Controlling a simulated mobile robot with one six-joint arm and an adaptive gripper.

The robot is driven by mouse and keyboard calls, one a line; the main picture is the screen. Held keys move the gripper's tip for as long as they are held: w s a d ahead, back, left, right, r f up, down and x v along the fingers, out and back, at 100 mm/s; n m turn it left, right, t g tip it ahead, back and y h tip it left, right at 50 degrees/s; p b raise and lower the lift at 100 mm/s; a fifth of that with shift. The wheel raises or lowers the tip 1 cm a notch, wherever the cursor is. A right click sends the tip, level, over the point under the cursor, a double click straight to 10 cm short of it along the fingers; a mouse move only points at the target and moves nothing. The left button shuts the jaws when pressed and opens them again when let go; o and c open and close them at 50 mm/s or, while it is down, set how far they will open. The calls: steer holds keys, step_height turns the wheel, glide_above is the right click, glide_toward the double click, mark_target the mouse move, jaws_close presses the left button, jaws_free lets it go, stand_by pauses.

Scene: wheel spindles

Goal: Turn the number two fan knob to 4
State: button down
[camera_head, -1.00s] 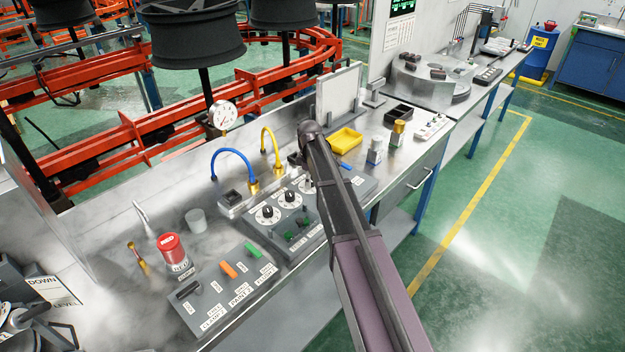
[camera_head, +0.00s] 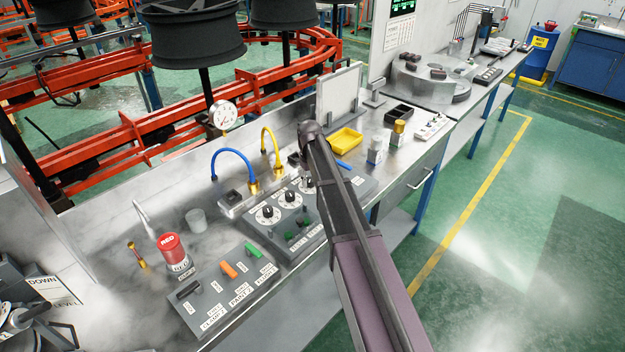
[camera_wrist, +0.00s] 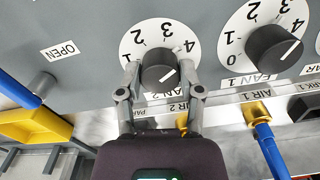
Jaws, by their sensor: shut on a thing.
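The number two fan knob (camera_wrist: 159,72) is a black round knob on a white dial (camera_wrist: 130,47) with printed numbers, labelled FAN 2 in the wrist view. A white line on its face slants up and right, roughly towards the 4. My gripper (camera_wrist: 160,76) has one finger on each side of the knob and is shut on it. In the head view, the fan 2 dial (camera_head: 306,184) is the rightmost on the grey panel and is partly hidden by my arm. The gripper's fingers are hidden there.
The fan 1 knob (camera_wrist: 274,48) sits beside it in the wrist view. A blue hose (camera_wrist: 272,150) and a yellow tray (camera_wrist: 28,127) are close by. In the head view, blue (camera_head: 232,151) and yellow (camera_head: 270,140) curved hoses rise behind the panel.

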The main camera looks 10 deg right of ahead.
steer(key=shift+w+a+m, duration=0.1)
steer(key=shift+w+m, duration=0.05)
steer(key=shift+m, duration=0.7)
steer(key=shift+w+m, duration=0.1)
steer(key=shift+m, duration=0.75)
steer(key=shift+c, duration=1.3)
jaws_free()
steer(key=shift+s, duration=0.1)
